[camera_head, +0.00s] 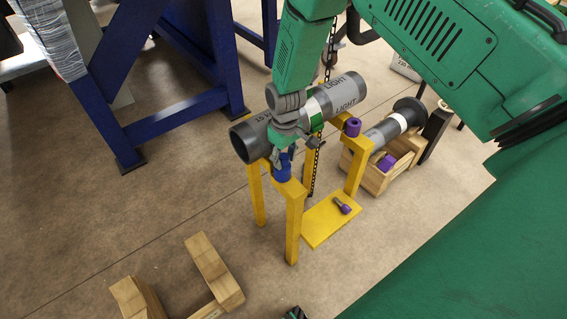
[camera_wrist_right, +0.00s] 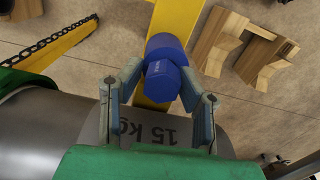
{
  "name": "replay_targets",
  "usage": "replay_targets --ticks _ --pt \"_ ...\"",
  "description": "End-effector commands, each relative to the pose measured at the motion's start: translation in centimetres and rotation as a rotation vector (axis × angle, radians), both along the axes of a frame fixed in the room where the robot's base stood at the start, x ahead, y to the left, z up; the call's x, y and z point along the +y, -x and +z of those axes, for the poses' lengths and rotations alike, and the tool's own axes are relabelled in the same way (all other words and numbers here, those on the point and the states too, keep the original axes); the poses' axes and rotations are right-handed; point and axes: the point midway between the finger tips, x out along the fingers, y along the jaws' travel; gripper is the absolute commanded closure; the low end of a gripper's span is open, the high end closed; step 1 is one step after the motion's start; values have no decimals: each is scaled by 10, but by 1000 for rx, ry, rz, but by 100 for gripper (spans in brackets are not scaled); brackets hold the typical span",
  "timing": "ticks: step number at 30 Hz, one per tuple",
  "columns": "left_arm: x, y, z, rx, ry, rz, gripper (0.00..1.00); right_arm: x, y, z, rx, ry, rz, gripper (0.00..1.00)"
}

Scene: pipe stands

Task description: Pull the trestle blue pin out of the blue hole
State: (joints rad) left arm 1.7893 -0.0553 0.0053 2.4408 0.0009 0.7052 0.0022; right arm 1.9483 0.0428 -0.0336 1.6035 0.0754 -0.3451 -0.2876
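The blue pin (camera_head: 283,168) stands at the near corner of the yellow trestle (camera_head: 293,225), below the end of a grey pipe. In the right wrist view its faceted blue head (camera_wrist_right: 163,82) sits in front of a blue collar (camera_wrist_right: 166,45), which looks like the blue hole. My right gripper (camera_wrist_right: 161,75) has one finger on each side of the head, and both tips appear to touch it. In the head view the right gripper (camera_head: 284,148) reaches down beside the pipe, hiding part of the pin. The pin's lower part is hidden.
The grey pipe (camera_head: 338,93) lies across the trestle, close behind the right gripper. A purple pin (camera_head: 352,127) is on the trestle's far side, another (camera_head: 343,205) on its low yellow plate. Wooden blocks (camera_head: 214,270) lie in front. A blue frame (camera_head: 175,127) stands left.

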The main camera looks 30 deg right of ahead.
Motion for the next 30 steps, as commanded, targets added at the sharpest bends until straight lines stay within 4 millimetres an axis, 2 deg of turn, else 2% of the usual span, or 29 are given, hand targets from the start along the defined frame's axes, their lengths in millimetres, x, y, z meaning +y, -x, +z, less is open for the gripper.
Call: replay_targets --ticks 14,30 --pt "0 0 1 0 -1 1 60 0 -1 3 -6 9 1 100" --pt "0 0 13 0 -1 1 60 0 -2 15 -6 12 1 100"
